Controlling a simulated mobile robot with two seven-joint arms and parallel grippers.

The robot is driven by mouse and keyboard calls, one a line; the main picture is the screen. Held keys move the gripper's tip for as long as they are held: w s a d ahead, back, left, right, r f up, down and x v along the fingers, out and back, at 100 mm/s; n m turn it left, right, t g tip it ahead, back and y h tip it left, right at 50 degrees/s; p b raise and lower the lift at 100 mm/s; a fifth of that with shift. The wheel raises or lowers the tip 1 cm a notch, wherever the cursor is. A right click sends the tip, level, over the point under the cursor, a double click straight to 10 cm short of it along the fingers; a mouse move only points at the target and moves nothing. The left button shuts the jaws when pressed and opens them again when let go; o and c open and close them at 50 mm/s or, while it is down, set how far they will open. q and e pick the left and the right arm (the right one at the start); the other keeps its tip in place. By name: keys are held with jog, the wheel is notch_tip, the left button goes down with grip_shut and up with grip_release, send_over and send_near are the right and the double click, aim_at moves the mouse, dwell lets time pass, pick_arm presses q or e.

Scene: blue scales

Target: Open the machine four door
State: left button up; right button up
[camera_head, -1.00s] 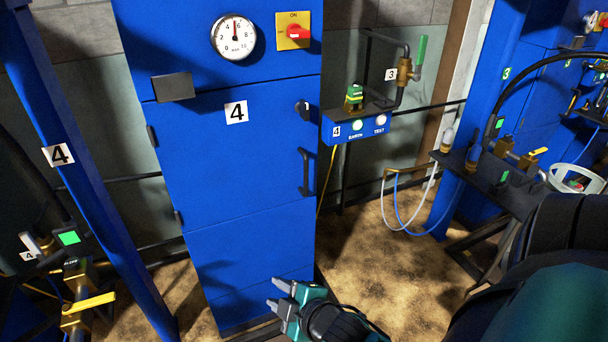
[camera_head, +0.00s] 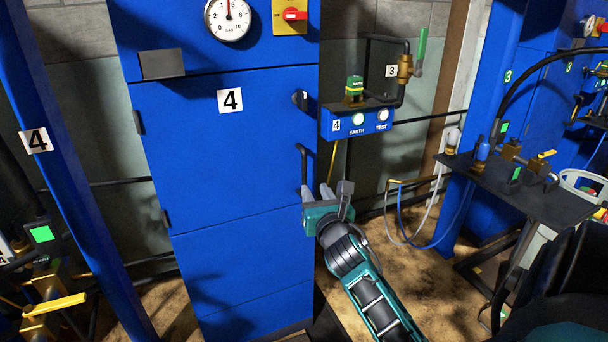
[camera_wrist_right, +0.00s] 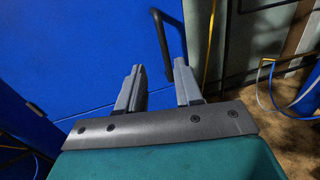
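The machine four door (camera_head: 225,160) is a flat blue panel with a "4" label. It looks closed in the head view and also shows in the right wrist view (camera_wrist_right: 80,50). Its dark bar handle (camera_head: 303,158) is on the right edge, the lower part hidden by my gripper. In the right wrist view the handle (camera_wrist_right: 160,38) runs down toward the gap between my fingers; contact cannot be told. My right gripper (camera_head: 326,188) is open at the handle's lower end, and its spread fingers show in the wrist view (camera_wrist_right: 161,66). My left gripper is out of view.
A gauge (camera_head: 228,18) and red switch (camera_head: 294,14) sit above the door. A blue box with EARTH and TEST buttons (camera_head: 358,122) juts out to the right of it. A dark bench (camera_head: 510,185) stands farther right. A blue post (camera_head: 60,180) stands left.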

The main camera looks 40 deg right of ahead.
aim_at(305, 167)
jog(key=b+x, duration=0.3)
jog(key=x, duration=0.9)
jog(key=shift+d+r, duration=0.1)
jog(key=shift+d, duration=0.2)
jog(key=shift+w+d, duration=0.15)
jog(key=shift+w, duration=0.1)
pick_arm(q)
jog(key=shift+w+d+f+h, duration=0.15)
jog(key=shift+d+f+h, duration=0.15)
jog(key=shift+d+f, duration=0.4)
pick_arm(e)
jog(key=shift+w, duration=0.15)
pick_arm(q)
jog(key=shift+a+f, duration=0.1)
pick_arm(e)
jog(key=shift+c, duration=0.5)
jog(key=c, duration=0.4)
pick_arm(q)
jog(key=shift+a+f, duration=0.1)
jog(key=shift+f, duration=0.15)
pick_arm(e)
grip_shut()
